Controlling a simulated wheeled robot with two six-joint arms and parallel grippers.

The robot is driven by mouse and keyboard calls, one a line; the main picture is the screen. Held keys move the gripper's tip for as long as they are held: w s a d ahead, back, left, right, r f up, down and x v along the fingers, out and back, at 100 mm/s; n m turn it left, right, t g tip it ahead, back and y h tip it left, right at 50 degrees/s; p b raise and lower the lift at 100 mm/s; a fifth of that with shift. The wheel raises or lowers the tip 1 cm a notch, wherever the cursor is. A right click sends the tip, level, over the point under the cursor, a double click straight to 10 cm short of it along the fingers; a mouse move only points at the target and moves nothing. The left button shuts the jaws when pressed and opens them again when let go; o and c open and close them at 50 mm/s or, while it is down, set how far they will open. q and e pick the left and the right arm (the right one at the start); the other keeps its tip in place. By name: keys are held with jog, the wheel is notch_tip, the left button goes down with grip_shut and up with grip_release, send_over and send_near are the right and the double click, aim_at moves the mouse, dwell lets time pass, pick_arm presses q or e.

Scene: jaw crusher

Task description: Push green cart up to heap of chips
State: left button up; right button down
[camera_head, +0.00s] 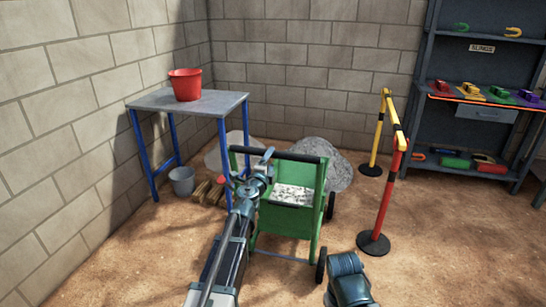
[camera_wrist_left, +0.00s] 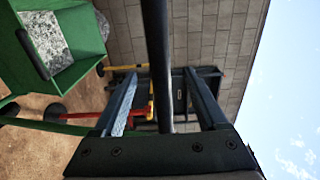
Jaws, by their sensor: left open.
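The green cart (camera_head: 290,229) stands upright on the dirt floor in the head view, with grey-white chips (camera_head: 293,195) in its tray. Its black handle bar (camera_head: 300,156) runs across the top. My left gripper (camera_head: 264,160) is at this bar. In the left wrist view the bar (camera_wrist_left: 158,40) passes between the two open fingers of the left gripper (camera_wrist_left: 160,75); I cannot tell whether they touch it. A grey heap of chips (camera_head: 339,174) lies by the wall behind the cart, partly hidden by it. The right gripper's fingers are not in view.
A blue-legged table (camera_head: 215,103) with a red bucket (camera_head: 185,84) stands left. A grey bucket (camera_head: 182,181) and wood pieces (camera_head: 208,193) lie below it. A paler heap (camera_head: 217,155) is behind. A red post (camera_head: 383,205) and yellow post (camera_head: 377,140) form a barrier right of the cart.

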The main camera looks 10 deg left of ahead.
aim_at(273, 156)
pick_arm(q)
jog(key=w, duration=0.5)
jog(key=shift+s, duration=0.1)
jog(key=shift+d, duration=0.1)
grip_shut()
dwell(1.1)
